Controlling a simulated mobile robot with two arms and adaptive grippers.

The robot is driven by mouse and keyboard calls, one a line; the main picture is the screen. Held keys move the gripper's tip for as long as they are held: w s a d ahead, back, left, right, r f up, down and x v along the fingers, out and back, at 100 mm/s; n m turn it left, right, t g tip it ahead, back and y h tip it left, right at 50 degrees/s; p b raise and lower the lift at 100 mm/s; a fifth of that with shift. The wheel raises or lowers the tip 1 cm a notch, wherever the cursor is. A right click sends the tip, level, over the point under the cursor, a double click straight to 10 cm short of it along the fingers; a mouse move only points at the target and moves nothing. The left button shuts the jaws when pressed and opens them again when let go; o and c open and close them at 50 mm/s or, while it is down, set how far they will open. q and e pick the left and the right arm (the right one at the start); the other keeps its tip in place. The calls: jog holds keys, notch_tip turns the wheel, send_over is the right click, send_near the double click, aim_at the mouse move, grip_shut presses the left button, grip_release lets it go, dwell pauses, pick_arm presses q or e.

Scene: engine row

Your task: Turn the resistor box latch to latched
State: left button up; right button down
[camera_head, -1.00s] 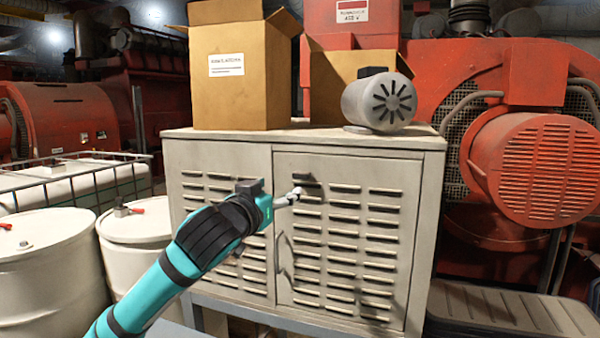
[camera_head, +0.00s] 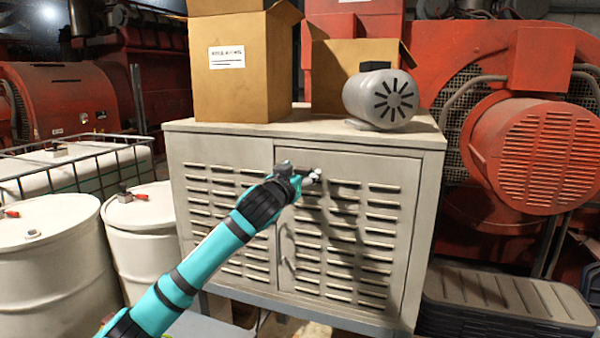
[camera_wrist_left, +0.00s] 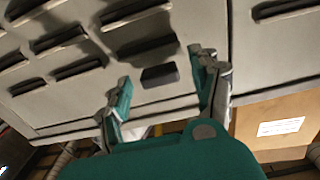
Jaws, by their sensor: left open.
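The resistor box (camera_head: 215,152) is a grey louvred metal cabinet with a door (camera_head: 385,168) on its right side. In the left wrist view, a small dark block (camera_wrist_left: 159,76), seemingly the latch, sits on the door near its top edge and side seam. My left gripper (camera_head: 313,177) is at the door's upper left, in front of the louvres. It is open, and in the wrist view its fingers (camera_wrist_left: 165,92) lie on either side of the dark block, with no clear contact. The gripper hides this spot in the head view, so I cannot tell the latch's angle.
Cardboard boxes (camera_head: 235,85) and a grey motor (camera_head: 385,98) stand on the cabinet. White drums (camera_head: 50,255) are at the left. Red machinery (camera_head: 545,155) and dark stacked slabs (camera_head: 505,300) are at the right.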

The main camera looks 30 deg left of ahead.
pick_arm(q)
jog(key=shift+c, duration=0.3)
jog(key=c, duration=1.1)
jog(key=shift+m, duration=0.4)
jog(key=m+p, duration=0.3)
jog(key=m, duration=0.1)
jog(key=shift+r+m, duration=0.1)
jog(key=shift+m, duration=0.2)
jog(key=m+p, duration=0.3)
jog(key=m, duration=0.3)
jog(key=m+p, duration=0.1)
jog(key=m, duration=0.1)
jog(key=shift+m, duration=0.4)
jog(key=shift+m+p, duration=0.4)
jog(key=shift+m, duration=1.5)
jog(key=shift+f, duration=0.2)
